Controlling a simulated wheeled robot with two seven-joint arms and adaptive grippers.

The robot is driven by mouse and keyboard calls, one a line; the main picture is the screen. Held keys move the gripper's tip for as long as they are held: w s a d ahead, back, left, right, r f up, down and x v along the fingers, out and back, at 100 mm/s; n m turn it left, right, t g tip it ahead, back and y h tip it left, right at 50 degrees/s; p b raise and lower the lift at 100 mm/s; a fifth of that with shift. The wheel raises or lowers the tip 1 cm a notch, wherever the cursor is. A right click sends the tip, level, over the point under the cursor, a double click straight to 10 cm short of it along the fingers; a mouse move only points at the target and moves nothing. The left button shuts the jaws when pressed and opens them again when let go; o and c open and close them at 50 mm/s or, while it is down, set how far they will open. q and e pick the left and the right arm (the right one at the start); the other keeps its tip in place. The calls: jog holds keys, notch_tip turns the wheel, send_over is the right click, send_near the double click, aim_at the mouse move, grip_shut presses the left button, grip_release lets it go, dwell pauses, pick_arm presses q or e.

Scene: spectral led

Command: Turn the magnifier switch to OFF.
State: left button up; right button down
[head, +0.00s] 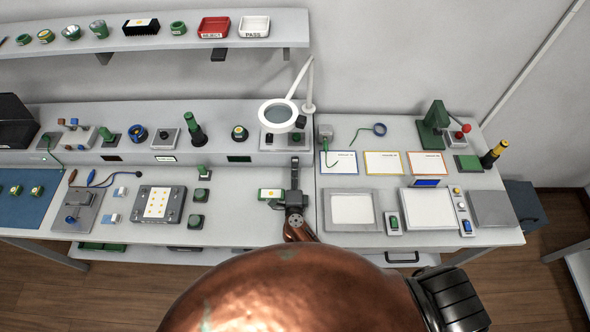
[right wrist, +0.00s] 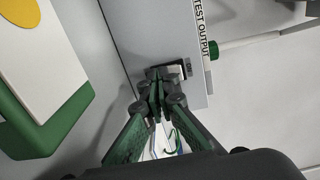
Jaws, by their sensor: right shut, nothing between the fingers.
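The magnifier (head: 279,115) has a round white ring lens on a jointed white arm, over the raised back ledge. Below the lens is its grey base plate with a small dark switch piece (head: 296,138). My right gripper (head: 294,162) reaches up from the bench centre to just in front of that ledge. In the right wrist view my right gripper (right wrist: 157,78) is shut and empty. Its tips are close to a small dark switch (right wrist: 178,70) on the grey panel; I cannot tell whether they touch. The switch's position is hidden or too small to read. My left gripper is not in view.
A green and white block with a yellow spot (head: 270,194) lies left of my right gripper, near it. A panel lettered TEST OUTPUT (right wrist: 205,28) is beside the fingers. Framed cards (head: 384,165) lie to the right.

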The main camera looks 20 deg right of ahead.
jog(key=shift+s+a+f, duration=0.15)
jog(key=shift+s+f, duration=0.45)
jog(key=shift+f, duration=0.35)
jog(key=v, duration=0.4)
jog(key=r+v, duration=0.1)
jog(key=v, duration=0.1)
jog(key=shift+s, duration=0.25)
jog(key=shift+s+a+r, duration=0.15)
jog(key=shift+s+r, duration=0.1)
